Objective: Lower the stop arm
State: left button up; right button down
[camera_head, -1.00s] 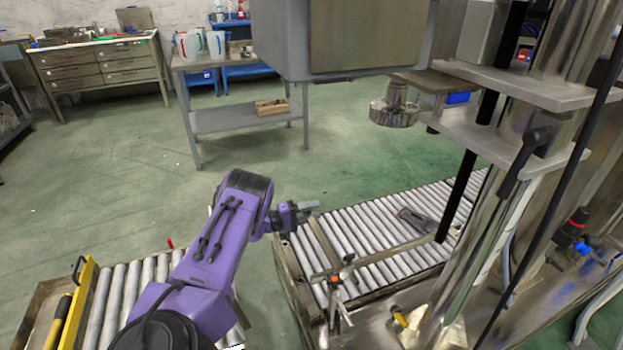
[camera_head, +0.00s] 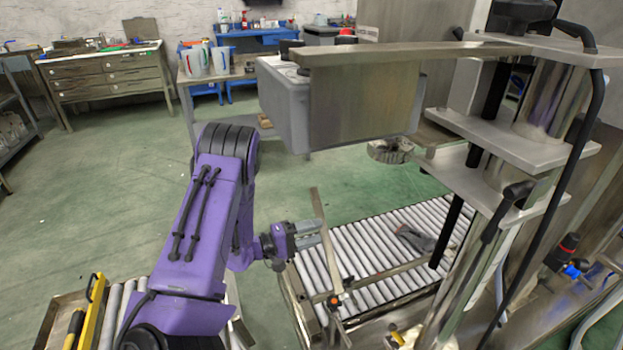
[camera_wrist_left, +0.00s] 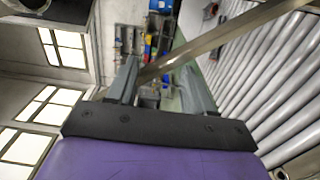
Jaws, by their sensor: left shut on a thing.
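The stop arm (camera_head: 325,255) is a thin metal bar at the near left end of the roller conveyor. It stands tilted steeply up from an orange-marked pivot (camera_head: 334,300). My left gripper (camera_head: 318,234) reaches it from the left and is shut on the bar partway up, with the bar's tip above the fingers. In the left wrist view the bar (camera_wrist_left: 225,40) runs diagonally from between the two fingers (camera_wrist_left: 158,80) to the upper right. The exact finger contact is hard to see. My right gripper is not in view.
A dark tool-like object (camera_head: 412,238) lies on the conveyor rollers (camera_head: 370,245). A second metal rail (camera_head: 395,275) crosses the rollers. A grey machine head (camera_head: 350,105) hangs above, and a metal column (camera_head: 490,225) stands at right. A yellow-handled item (camera_head: 75,325) is at lower left.

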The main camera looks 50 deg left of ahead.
pick_arm(q)
jog(key=shift+s+d+f, duration=0.1)
jog(key=shift+s+f, duration=0.05)
jog(key=shift+s, duration=0.25)
jog(key=shift+r+p+v, duration=0.1)
jog(key=shift+p+v, duration=0.2)
jog(key=shift+v, duration=0.4)
jog(key=shift+r+p+v, duration=0.15)
jog(key=shift+p+v, duration=0.15)
jog(key=shift+v, duration=0.45)
jog(key=p, duration=0.4)
send_near(320, 232)
jog(key=shift+v, duration=2.45)
jog(key=shift+f, duration=0.1)
